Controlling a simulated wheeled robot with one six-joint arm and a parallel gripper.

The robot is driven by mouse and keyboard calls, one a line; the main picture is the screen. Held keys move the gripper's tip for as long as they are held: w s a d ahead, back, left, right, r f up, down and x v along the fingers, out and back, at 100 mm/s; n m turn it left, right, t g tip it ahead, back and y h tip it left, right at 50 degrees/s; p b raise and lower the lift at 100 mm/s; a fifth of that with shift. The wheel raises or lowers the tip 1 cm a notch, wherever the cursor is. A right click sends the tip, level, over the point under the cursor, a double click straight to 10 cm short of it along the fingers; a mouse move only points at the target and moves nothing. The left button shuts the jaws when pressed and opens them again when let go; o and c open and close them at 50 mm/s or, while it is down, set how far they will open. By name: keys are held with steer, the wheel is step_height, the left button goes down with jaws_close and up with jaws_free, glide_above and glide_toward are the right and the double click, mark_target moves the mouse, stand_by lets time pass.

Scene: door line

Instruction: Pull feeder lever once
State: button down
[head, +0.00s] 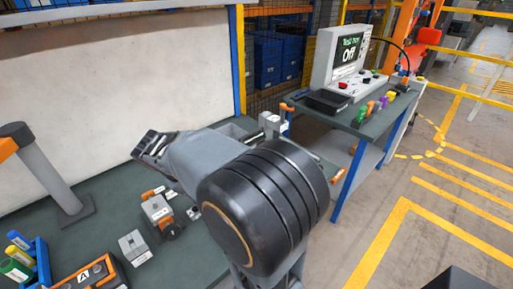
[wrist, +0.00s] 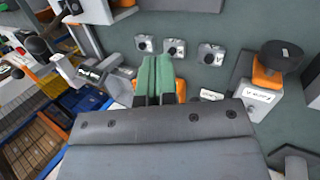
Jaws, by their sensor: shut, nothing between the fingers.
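My gripper (head: 147,146) is over the left part of the bench in the head view, mostly behind my own arm. In the wrist view its green fingers (wrist: 156,72) are together, with nothing held. A dark ball-ended handle (wrist: 38,46) shows at the left of the wrist view, apart from the fingers. It looks like a lever, but I cannot tell whether it is the feeder lever. A black round knob on an orange base (wrist: 278,64) stands at the right, also apart from the fingers. My arm hides part of the bench in the head view.
The green bench (head: 95,210) carries a grey post (head: 48,175), a grey-orange device (head: 158,210), a small grey block (head: 134,246) and a blue holder (head: 38,262) with bottles. Three small grey plates (wrist: 173,48) lie ahead of the fingers.

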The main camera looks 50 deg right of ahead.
steer(key=w+d+f+m+g+h+b, duration=0.1)
steer(key=w+d+g+h, duration=0.3)
steer(key=d, duration=0.4)
steer(key=w+d+f+m+g+h+b, duration=0.1)
steer(key=w+d+m+g+h, duration=0.3)
steer(key=w+d+g+h, duration=0.1)
steer(key=shift+w+d+g, duration=0.7)
steer(key=shift+w+d, duration=0.3)
steer(key=shift+d, duration=0.4)
